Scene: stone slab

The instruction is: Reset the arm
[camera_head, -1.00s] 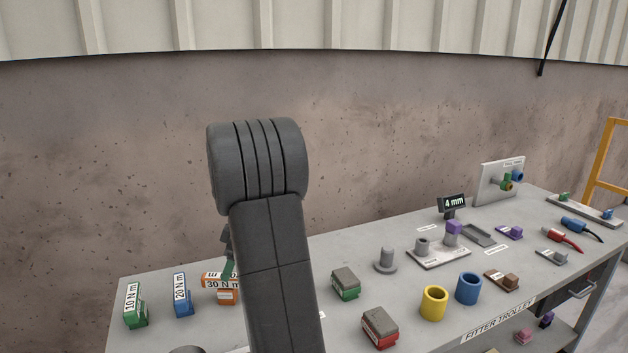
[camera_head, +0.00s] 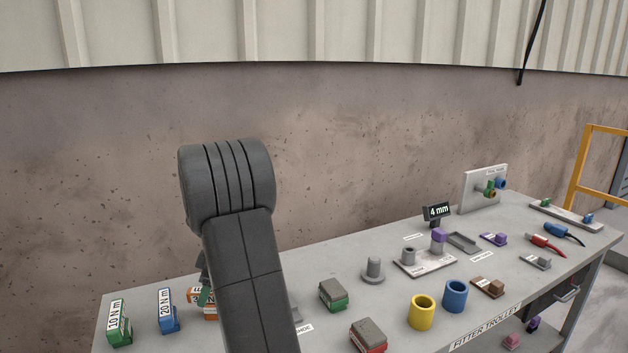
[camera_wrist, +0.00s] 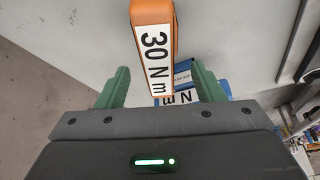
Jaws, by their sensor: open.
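My arm stands in the middle of the head view and mostly hides my gripper (camera_head: 204,291), whose green finger shows at the arm's left edge. In the wrist view my gripper (camera_wrist: 162,88) is open, with one green finger on each side. An orange block labelled 30 N m (camera_wrist: 153,15) lies ahead of and between the fingers, with a gap visible on both sides. The same orange block is partly hidden behind my arm in the head view (camera_head: 193,295). A blue labelled block (camera_wrist: 182,72) shows beside it near the right finger.
The grey trolley top (camera_head: 260,295) holds a green 10 N m block (camera_head: 119,326), a blue 20 N m block (camera_head: 167,312), a green-based block (camera_head: 333,295), a red-based block (camera_head: 369,336), a yellow cup (camera_head: 422,312) and a blue cup (camera_head: 455,295). A wall stands behind.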

